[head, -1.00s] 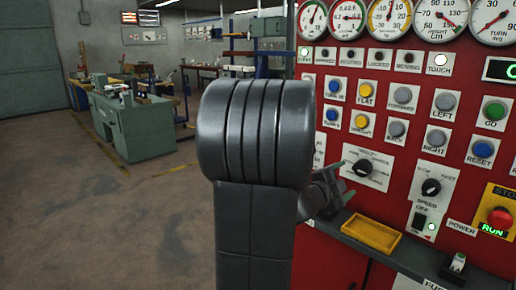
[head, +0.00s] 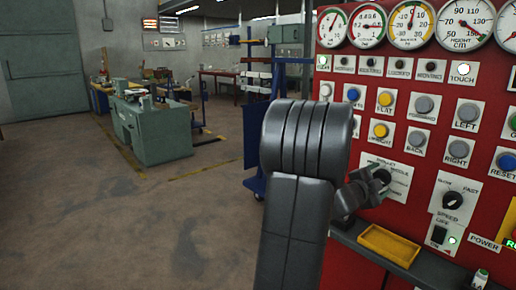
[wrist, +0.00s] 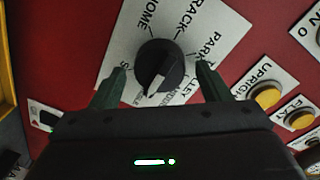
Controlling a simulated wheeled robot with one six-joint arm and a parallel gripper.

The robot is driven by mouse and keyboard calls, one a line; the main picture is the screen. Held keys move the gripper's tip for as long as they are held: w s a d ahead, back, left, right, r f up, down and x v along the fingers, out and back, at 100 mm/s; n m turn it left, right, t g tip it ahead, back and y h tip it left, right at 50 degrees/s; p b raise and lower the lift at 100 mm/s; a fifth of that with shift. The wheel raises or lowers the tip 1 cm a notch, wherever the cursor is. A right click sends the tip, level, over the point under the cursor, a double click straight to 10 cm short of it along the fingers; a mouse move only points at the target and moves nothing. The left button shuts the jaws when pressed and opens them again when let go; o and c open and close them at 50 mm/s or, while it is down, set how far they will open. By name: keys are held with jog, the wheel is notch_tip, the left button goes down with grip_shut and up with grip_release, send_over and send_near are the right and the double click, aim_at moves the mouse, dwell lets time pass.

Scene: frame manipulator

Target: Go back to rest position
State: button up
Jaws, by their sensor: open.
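The dark selector knob (wrist: 160,65) sits on a white label plate on the red control panel. In the wrist view its label shows HOME and PARK, with other words partly hidden. Its white mark points down toward my gripper's body. My gripper (wrist: 160,80) is open, with one green finger on each side of the knob; I cannot tell whether they touch it. In the head view my gripper (head: 371,187) is at the panel by this knob (head: 381,176), partly covering its label plate.
The red panel carries gauges (head: 413,24), several push buttons and a SPEED knob (head: 453,201). A yellow tray (head: 389,245) lies on the ledge below. Upright (wrist: 267,97) and other yellow buttons are near my gripper. Open floor (head: 130,230) and a green workbench (head: 155,130) lie left.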

jog(key=f+v, duration=0.1)
jog(key=v, duration=1.3)
jog(key=x, duration=0.9)
jog(key=r+x, duration=0.1)
jog(key=x, duration=0.4)
jog(key=shift+w+d, duration=0.1)
jog(key=shift+d, duration=0.1)
jog(key=s+a+n+p, duration=0.7)
jog(key=s+a+n, duration=0.1)
jog(key=a, duration=0.3)
jog(key=shift+a+n+h, duration=0.2)
jog(key=shift+n+h, duration=0.1)
jog(key=shift+s, duration=0.1)
